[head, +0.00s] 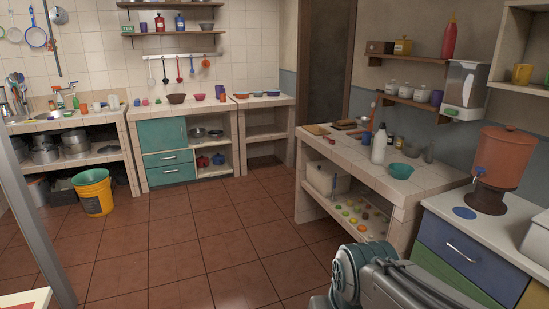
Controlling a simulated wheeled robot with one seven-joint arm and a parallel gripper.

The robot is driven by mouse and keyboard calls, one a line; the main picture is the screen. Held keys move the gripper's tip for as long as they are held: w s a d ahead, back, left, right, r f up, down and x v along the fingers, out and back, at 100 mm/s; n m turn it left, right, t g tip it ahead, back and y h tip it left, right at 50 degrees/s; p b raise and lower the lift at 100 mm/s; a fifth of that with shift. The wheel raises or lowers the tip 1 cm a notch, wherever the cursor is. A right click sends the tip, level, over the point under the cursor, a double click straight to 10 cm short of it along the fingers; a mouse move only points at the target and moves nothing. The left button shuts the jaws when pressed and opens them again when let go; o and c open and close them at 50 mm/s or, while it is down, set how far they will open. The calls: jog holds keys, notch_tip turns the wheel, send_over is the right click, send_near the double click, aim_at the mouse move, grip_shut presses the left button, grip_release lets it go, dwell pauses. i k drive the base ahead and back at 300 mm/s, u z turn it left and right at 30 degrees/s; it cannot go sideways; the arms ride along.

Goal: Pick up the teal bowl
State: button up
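The teal bowl (401,171) sits upright on the tiled counter (432,184) at the right, near its front right corner. A white bottle (379,147) stands to its left. My arm shows at the bottom right, below and in front of that counter. The end of my arm, with the gripper, cannot be made out, so its opening is not shown. Nothing seems to touch the bowl.
A blue cup (366,138) and small bottles stand behind and left of the bowl. A terracotta dispenser (504,158) stands on the drawer cabinet (462,245) at right. A yellow bucket (93,192) stands far left. The middle of the tiled floor (205,235) is clear.

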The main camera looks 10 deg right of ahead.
aim_at(399, 170)
jog(key=i, duration=3.75)
jog(key=z, duration=2.55)
